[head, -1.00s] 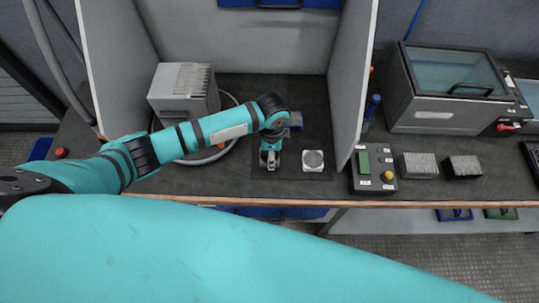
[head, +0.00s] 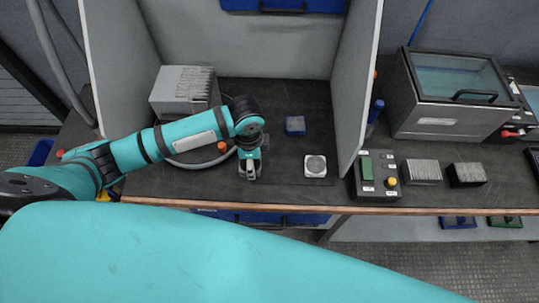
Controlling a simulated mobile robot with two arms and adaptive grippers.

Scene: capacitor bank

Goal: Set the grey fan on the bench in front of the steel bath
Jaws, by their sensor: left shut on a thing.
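The grey fan (head: 315,167), a pale square with a round darker grey middle, lies flat on the dark mat between the two grey partitions. The steel bath (head: 440,110) is a steel box with a glass lid and black handle, on the bench at the right. My left gripper (head: 250,172) is low over the mat, left of the fan and apart from it. It is shut on a small pale grey thing, mostly hidden by the fingers. My right gripper is not in view.
The right partition (head: 357,80) stands between fan and bath. In front of the bath are a control box (head: 376,189) and two finned blocks (head: 422,171) (head: 467,174). A blue block (head: 295,126) lies behind the fan. A grey box (head: 183,92) stands at left.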

